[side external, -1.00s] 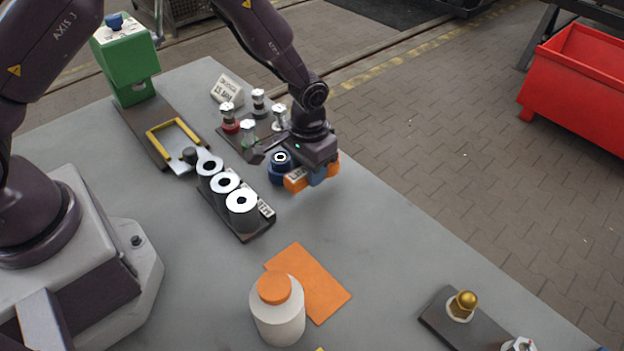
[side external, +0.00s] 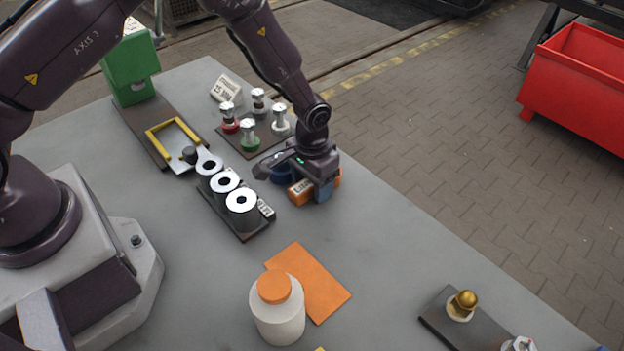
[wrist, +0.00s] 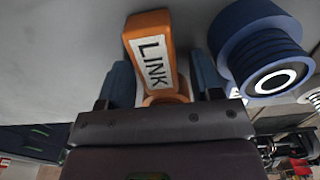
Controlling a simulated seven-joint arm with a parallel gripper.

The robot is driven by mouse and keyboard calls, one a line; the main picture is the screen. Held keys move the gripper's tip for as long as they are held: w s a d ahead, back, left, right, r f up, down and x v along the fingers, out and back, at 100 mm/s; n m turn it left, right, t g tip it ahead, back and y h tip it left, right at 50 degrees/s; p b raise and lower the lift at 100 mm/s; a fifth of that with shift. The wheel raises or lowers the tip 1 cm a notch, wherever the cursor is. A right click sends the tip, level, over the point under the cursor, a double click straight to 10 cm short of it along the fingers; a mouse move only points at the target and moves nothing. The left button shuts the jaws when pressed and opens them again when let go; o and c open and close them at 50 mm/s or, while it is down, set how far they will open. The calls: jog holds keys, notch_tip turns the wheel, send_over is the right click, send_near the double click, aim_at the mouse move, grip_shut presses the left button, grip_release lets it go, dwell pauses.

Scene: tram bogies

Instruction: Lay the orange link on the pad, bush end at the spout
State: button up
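The orange link (side external: 302,190), with a white label reading LINK, lies low at the grey table beside a blue ribbed spool. In the wrist view the link (wrist: 153,55) points away from my palm, between my two blue fingers. My gripper (wrist: 165,80) is down around the link, with narrow gaps showing at both sides of it, so it looks open. In the side view my gripper (side external: 325,188) covers the link's middle, and one finger hides part of it. A yellow-framed plate (side external: 152,130) lies in front of the green block (side external: 130,65). I cannot make out the spout clearly.
The blue spool (wrist: 262,48) is close at the right of my fingers in the wrist view. Several knobbed pieces (side external: 250,125) stand behind. A white bottle (side external: 278,315) and orange sheet (side external: 318,285) are in front.

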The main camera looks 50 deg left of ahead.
notch_tip(320, 180, up, 20)
jog(key=s+a+t, duration=0.1)
jog(key=s+a, duration=0.1)
jog(key=s+a+r+t, duration=0.2)
jog(key=s+a+r, duration=0.1)
jog(key=s+r, duration=0.4)
jog(key=s+a+r+t, duration=0.2)
jog(key=s+r, duration=0.6)
jog(key=s, duration=0.4)
jog(key=shift+s+a, duration=0.35)
jog(key=shift+a, duration=0.1)
jog(key=shift+o, duration=1.2)
jog(key=shift+s+t, duration=0.3)
jog(key=shift+s, duration=0.05)
